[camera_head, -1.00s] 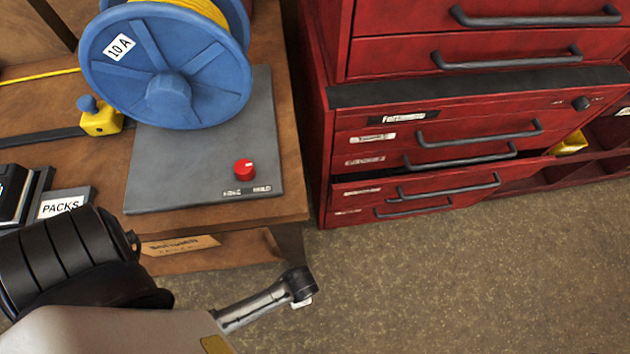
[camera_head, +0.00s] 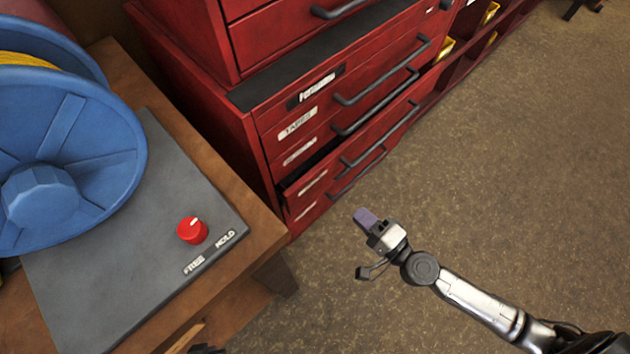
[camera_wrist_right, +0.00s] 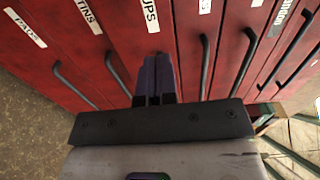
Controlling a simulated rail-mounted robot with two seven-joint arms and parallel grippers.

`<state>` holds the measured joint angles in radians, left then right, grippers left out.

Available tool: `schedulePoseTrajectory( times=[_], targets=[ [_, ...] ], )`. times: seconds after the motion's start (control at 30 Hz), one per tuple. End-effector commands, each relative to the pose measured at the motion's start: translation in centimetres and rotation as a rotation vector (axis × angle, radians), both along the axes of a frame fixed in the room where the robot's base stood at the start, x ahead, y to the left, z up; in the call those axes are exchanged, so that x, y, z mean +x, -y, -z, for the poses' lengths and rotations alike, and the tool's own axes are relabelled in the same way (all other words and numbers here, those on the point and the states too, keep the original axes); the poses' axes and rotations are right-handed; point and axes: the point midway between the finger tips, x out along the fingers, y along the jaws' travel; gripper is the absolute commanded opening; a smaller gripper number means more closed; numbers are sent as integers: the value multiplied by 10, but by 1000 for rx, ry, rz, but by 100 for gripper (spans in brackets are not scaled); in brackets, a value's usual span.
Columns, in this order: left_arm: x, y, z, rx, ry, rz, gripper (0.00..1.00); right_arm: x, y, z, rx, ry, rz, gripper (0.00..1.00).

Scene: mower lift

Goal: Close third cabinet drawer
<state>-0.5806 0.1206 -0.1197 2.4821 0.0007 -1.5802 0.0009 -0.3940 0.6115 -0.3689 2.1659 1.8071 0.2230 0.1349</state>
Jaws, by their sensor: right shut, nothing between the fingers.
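The red cabinet (camera_head: 262,130) stands at the upper middle of the head view. Its third drawer (camera_head: 328,170), counted from the top of the lower section, stands slightly out, with a dark gap above its front. A dark bar handle (camera_head: 380,140) runs along it. My right gripper (camera_head: 365,218) is shut and empty, over the floor in front of the cabinet, apparently apart from the drawers. In the right wrist view its dark fingers (camera_wrist_right: 155,75) are together before labelled red fronts; I cannot tell whether they touch. My left gripper is not in view.
A workbench (camera_head: 225,195) with a grey plate (camera_head: 110,240), a blue reel (camera_head: 75,150) and a red knob (camera_head: 192,230) stands at the left. Open red shelving with yellow items (camera_head: 445,48) extends beyond the cabinet. The floor (camera_head: 520,170) at the right is clear.

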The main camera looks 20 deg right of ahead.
Motion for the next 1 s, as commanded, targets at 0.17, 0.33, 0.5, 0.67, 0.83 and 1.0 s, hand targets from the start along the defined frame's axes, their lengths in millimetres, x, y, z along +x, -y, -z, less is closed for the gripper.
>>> schedulePoseTrajectory(
  times=[0.17,0.33,0.5,0.67,0.83,1.0],
  targets=[
    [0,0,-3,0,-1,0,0,26,-10,-3,0,6,-1,0],
    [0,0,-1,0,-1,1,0,52,-20,-1,-1,6,-1,0],
    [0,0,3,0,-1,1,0,77,-30,-1,-2,6,-1,0],
    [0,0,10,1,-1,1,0,95,-38,1,-1,5,-1,0],
    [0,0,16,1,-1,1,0,109,-43,0,-3,4,-1,0],
    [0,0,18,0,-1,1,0,116,-46,0,-3,2,-1,0]
  ],
)
